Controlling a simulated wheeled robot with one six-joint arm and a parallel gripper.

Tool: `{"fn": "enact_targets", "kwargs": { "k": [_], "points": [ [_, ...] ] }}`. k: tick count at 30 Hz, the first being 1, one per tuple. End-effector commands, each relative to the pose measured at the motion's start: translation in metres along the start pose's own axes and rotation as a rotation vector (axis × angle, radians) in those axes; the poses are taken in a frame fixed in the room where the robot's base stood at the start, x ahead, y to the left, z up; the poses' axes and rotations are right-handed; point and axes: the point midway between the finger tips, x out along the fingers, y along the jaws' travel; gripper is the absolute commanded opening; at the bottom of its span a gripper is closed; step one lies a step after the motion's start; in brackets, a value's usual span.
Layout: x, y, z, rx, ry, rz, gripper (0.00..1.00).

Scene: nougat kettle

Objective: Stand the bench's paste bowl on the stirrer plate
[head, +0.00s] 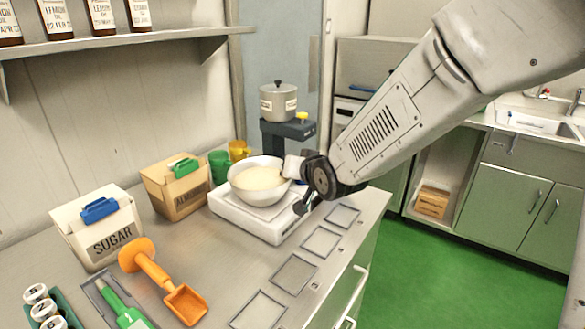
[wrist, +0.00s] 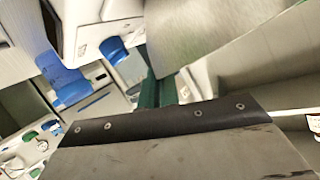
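The paste bowl (head: 262,194), white with cream paste inside, is over a low white device (head: 243,223) with a flat square top; it appears to rest on it, though a small gap is hard to rule out. A dark pedestal unit (head: 287,131) with a yellow knob stands behind, carrying a lidded pot. I cannot tell for sure which of the two is the stirrer plate. My gripper (head: 298,187) is at the bowl's right side, close to a pale block at the rim. Whether its fingers are apart or closed on the bowl is unclear. The wrist view does not show the bowl clearly.
A sugar box (head: 95,228), an almond box (head: 176,188) and green (head: 219,166) and yellow cups stand left of the bowl. An orange scoop (head: 160,278) lies in front. Flat square outlines line the bench's right edge. A shelf with bottles hangs at upper left.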

Motion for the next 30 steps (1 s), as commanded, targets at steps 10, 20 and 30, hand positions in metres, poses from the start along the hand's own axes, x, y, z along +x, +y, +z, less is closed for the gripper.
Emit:
{"fn": "enact_targets", "kwargs": {
  "k": [10,20,30],
  "points": [
    [0.002,0.0,0.002,0.001,0.004,-0.003,0.0],
    [0.002,0.001,0.004,0.0,0.002,-0.001,0.25],
    [-0.032,0.0,0.001,0.001,0.005,-0.002,0.25]
  ]
}}
